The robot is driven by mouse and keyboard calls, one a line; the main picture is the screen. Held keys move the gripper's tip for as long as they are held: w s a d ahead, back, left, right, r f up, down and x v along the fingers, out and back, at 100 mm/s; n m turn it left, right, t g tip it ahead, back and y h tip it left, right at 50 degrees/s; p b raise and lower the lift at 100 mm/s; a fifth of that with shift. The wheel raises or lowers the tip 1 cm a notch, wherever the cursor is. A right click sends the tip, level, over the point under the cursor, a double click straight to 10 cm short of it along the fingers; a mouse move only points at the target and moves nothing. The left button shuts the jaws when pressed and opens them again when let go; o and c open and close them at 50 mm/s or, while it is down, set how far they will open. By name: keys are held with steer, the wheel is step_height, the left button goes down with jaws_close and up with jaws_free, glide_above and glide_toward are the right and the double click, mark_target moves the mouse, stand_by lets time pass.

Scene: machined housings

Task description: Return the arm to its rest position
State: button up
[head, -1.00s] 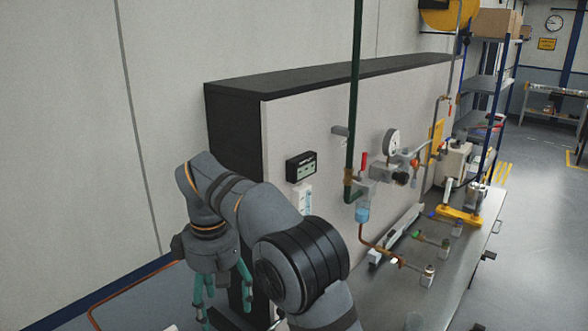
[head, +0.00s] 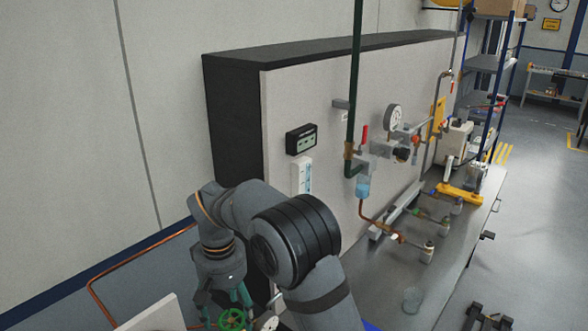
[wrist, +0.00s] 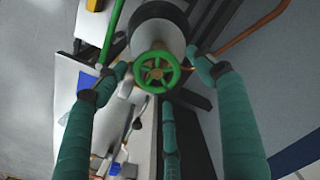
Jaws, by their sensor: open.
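My gripper (head: 226,300) is at the lower left of the head view, pointing down, left of the dark end of the panel (head: 340,120). In the wrist view my gripper (wrist: 155,85) has its teal fingers spread open. A green handwheel (wrist: 157,72) on a pale round body lies between and beyond the fingertips. The handwheel also shows just below the fingers in the head view (head: 232,319). I cannot tell whether any finger touches it.
A workbench (head: 452,240) with pipes, a gauge (head: 393,117) and valves runs along the panel to the right. A clear beaker (head: 412,299) stands on it. A copper pipe (head: 100,285) runs along the left wall. A shelf rack (head: 490,65) stands at the back right.

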steer(key=m+b, duration=0.1)
steer(key=m, duration=0.3)
steer(key=shift+w+f, duration=0.1)
steer(key=m, duration=0.2)
steer(key=m+b, duration=0.1)
steer(key=m, duration=0.1)
steer(key=shift+d+m, duration=0.2)
steer(key=shift+m, duration=0.1)
steer(key=m, duration=0.4)
steer(key=shift+d, duration=0.1)
steer(key=m, duration=0.4)
steer(key=shift+d+b, duration=0.1)
steer(key=shift+b, duration=0.25)
